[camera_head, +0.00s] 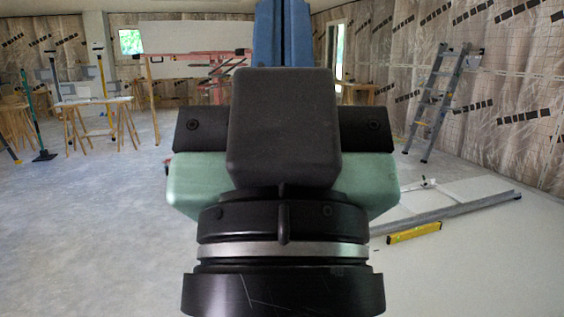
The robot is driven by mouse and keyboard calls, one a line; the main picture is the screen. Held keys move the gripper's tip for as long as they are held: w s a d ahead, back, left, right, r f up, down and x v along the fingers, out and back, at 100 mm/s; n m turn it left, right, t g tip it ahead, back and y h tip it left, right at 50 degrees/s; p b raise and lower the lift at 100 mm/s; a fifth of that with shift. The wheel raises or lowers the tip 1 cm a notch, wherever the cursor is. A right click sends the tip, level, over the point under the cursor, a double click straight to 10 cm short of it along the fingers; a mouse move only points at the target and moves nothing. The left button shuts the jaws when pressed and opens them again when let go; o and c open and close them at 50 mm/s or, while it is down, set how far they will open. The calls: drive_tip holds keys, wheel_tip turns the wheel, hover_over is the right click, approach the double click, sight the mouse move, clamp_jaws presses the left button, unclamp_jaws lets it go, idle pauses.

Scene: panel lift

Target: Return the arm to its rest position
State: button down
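My own arm (283,130) fills the middle of the view, with a dark grey block, green housing and black and silver rings. A blue upright part (283,32) rises behind it to the top edge. A reddish lift frame (205,66) stands at the back, partly hidden behind my arm. A large white panel (190,40) shows beside it; I cannot tell if the frame bears it.
An aluminium stepladder (436,100) stands at the right. Metal profiles (455,212), white sheets and a yellow spirit level (414,233) lie on the right floor. Wooden trestles (75,128) and a green-black prop (37,115) stand at the left.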

wheel_tip(320, 180, up, 22)
drive_tip(key=p, duration=1.9)
drive_tip(key=shift+f, duration=0.2)
